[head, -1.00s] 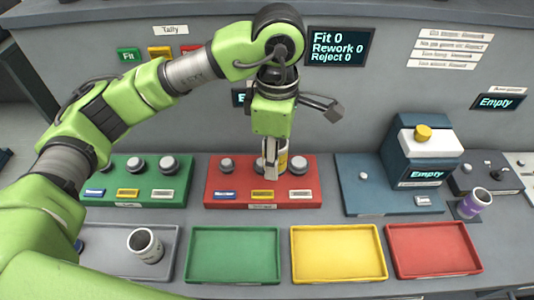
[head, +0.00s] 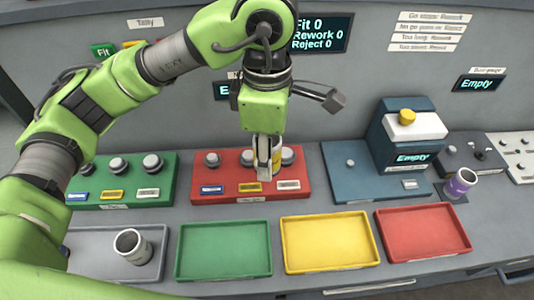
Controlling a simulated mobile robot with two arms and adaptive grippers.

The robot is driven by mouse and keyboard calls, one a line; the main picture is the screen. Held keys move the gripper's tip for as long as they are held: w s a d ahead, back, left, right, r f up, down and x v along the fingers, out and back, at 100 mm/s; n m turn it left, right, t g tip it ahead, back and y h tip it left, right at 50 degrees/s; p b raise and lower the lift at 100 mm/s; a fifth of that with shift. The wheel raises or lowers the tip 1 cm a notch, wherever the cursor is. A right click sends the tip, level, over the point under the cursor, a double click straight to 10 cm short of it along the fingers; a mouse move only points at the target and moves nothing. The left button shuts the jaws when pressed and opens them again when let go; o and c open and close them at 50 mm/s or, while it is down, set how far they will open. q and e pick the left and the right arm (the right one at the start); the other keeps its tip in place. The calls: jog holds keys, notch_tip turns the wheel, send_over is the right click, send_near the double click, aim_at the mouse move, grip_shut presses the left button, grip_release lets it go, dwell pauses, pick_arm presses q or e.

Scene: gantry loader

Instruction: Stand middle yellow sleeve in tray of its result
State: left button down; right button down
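My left gripper (head: 264,170) points down over this block and appears shut on the sleeve, though the fingers hide much of the contact. The block's middle post (head: 247,158) shows bare beside the fingers. Three empty trays lie in front: green (head: 224,275), yellow (head: 330,268) and red (head: 424,257). My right gripper is not in view.
A grey sleeve (head: 133,247) stands in the grey tray (head: 88,270) at left. A green block (head: 150,200) with posts stands behind it. A blue machine (head: 405,150) reading Empty and a purple sleeve (head: 460,184) are at right. The scoreboard (head: 322,34) shows zeros.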

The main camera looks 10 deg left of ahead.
pick_arm(q)
notch_tip(320, 180, up, 4)
jog(key=shift+f+p, duration=0.1)
jog(key=shift+p, duration=0.8)
